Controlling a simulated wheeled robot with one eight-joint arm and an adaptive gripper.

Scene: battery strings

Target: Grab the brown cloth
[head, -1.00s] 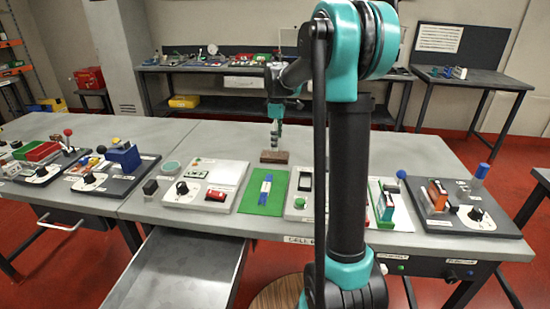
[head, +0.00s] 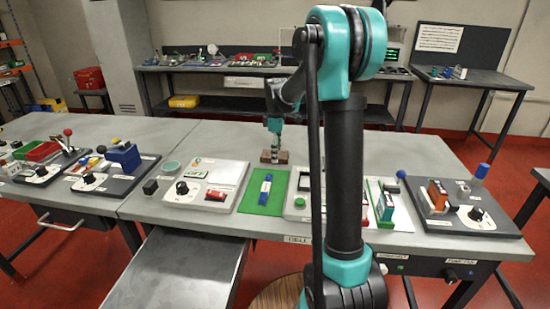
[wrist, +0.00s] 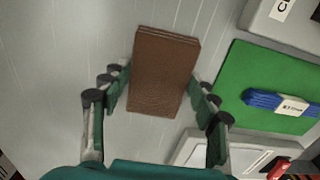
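The brown cloth (wrist: 165,70) is a folded, layered rectangle lying flat on the grey table. In the head view it shows as a small brown block (head: 283,157) near the table's back middle. My gripper (head: 274,155) is down at the cloth, pointing downward. In the wrist view my gripper (wrist: 158,90) is open, with one finger on each side of the cloth's near half. The left finger looks slightly apart from its edge; I cannot tell whether the right finger touches it. The far end of the cloth extends past the fingertips.
A green mat (head: 246,201) with a blue bundle (head: 265,188) lies in front of the cloth. A white panel (head: 229,174) with a red part stands to its left, and other device panels line the front edge. The table behind and left of the cloth is clear.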

